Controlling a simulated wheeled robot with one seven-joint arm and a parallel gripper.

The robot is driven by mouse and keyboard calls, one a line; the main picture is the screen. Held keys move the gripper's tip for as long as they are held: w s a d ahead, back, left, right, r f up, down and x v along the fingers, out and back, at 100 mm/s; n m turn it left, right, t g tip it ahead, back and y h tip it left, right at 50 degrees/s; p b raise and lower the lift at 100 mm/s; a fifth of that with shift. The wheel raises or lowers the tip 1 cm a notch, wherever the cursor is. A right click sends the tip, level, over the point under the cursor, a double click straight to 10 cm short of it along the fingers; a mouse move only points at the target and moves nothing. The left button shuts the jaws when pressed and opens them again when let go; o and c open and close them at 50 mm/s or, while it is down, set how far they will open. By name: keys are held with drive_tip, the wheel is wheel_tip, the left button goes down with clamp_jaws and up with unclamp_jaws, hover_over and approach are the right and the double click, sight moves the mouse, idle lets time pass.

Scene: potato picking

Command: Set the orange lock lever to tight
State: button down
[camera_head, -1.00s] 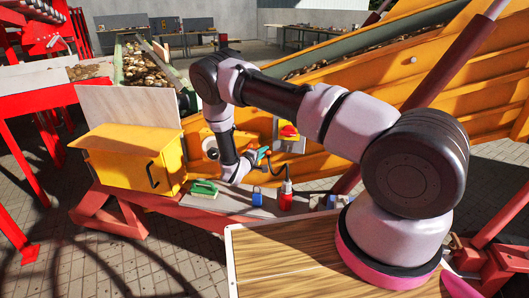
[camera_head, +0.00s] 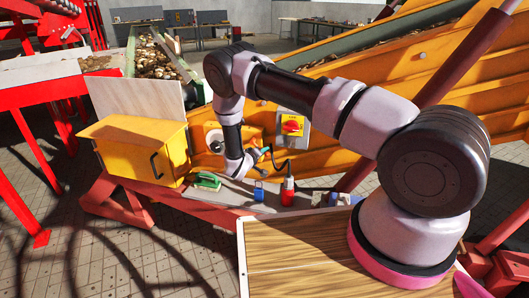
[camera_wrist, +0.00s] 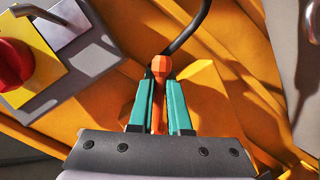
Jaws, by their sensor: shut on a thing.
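The orange lock lever (camera_wrist: 160,68) shows in the wrist view as a faceted orange knob on a thin orange shaft. My gripper (camera_wrist: 161,92) has its two teal fingers closed around the shaft, with the knob standing past the fingertips. In the head view my gripper (camera_head: 265,152) is at the orange machine's side, just below and left of the switch box. The lever is too small there to make out, and its lower end is hidden by my gripper in the wrist view. I see no tight marking.
A switch box with a red knob on yellow (camera_head: 292,125) is close beside my gripper. Below, a shelf (camera_head: 228,197) holds a green-handled brush (camera_head: 206,181), a blue padlock (camera_head: 258,193) and a red connector (camera_head: 287,192). A yellow cabinet (camera_head: 135,150) stands left.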

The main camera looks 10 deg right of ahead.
drive_tip(key=shift+s+d+f, duration=0.15)
drive_tip(key=c, duration=0.9)
unclamp_jaws()
drive_tip(key=shift+o, duration=0.2)
drive_tip(key=shift+r, duration=0.2)
